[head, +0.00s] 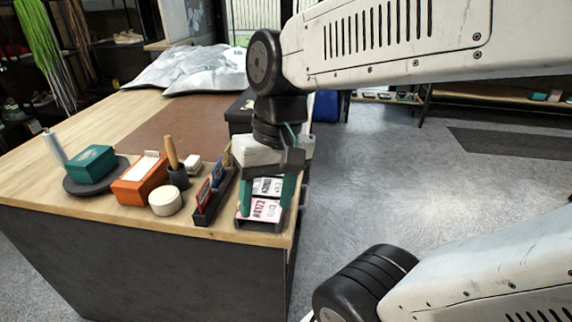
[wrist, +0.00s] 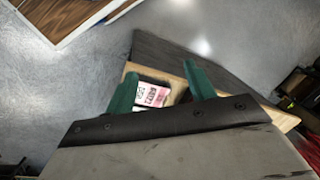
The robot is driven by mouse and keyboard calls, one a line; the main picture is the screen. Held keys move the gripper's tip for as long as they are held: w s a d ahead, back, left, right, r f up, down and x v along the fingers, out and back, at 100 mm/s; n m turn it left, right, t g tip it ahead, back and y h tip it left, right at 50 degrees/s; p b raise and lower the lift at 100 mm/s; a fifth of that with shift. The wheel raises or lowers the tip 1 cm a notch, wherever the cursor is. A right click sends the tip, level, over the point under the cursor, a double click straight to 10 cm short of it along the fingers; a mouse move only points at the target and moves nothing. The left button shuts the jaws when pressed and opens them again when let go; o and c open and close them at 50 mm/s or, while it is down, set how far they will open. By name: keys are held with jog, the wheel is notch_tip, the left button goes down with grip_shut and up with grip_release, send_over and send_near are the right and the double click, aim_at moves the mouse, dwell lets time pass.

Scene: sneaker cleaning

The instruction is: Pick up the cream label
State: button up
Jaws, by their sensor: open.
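My gripper (head: 266,207) points down over the right front corner of the wooden table, its teal fingers open and spread. Below and between the fingers is a small dark tray (head: 245,222) holding printed labels. A pale, whitish label (head: 268,186) shows between the fingers and looks like the cream one. A pink label (head: 264,209) shows nearer the front. In the wrist view, the open gripper (wrist: 160,72) frames pale and pink labels (wrist: 153,95) lying close together. I see nothing held, and contact between fingers and labels cannot be told.
Left of the labels stands a dark narrow holder (head: 208,207) with red and blue cards. Further left are a round cream tin (head: 165,201), a brush in a dark cup (head: 178,178), an orange box (head: 141,185) and a teal box (head: 91,162). The table edge is close at right.

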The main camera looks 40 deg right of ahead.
jog(key=w+d+f+m+t+y, duration=0.2)
jog(key=w+d+m, duration=0.3)
jog(key=m, duration=0.1)
jog(key=w+d+f+m+t+y, duration=0.2)
jog(key=w+d+m+y, duration=0.1)
jog(key=w+m, duration=0.3)
jog(key=w+d+f+m+t+y, duration=0.2)
jog(key=w+d+f+m, duration=0.1)
jog(key=w+d+m, duration=0.3)
jog(key=shift+w+d+m+t+y, duration=0.2)
jog(key=shift+d+m+t+y, duration=0.15)
jog(key=shift+m, duration=0.65)
jog(key=d+m+t, duration=0.1)
jog(key=d, duration=0.1)
jog(key=w+d+f+m+t+h, duration=0.1)
jog(key=d+m, duration=0.1)
jog(key=d+f+m+t, duration=0.1)
jog(key=d, duration=0.2)
jog(key=shift+w+f+m, duration=0.25)
jog(key=shift+m, duration=0.15)
jog(key=shift+w+d+f+t+h, duration=0.15)
jog(key=shift+d+f+t+h, duration=0.05)
jog(key=shift+t+h, duration=0.05)
jog(key=x, duration=0.7)
jog(key=shift+w+a+f, duration=0.1)
jog(key=shift+w+f, duration=0.05)
jog(key=shift+w, duration=0.05)
jog(key=c, duration=1)
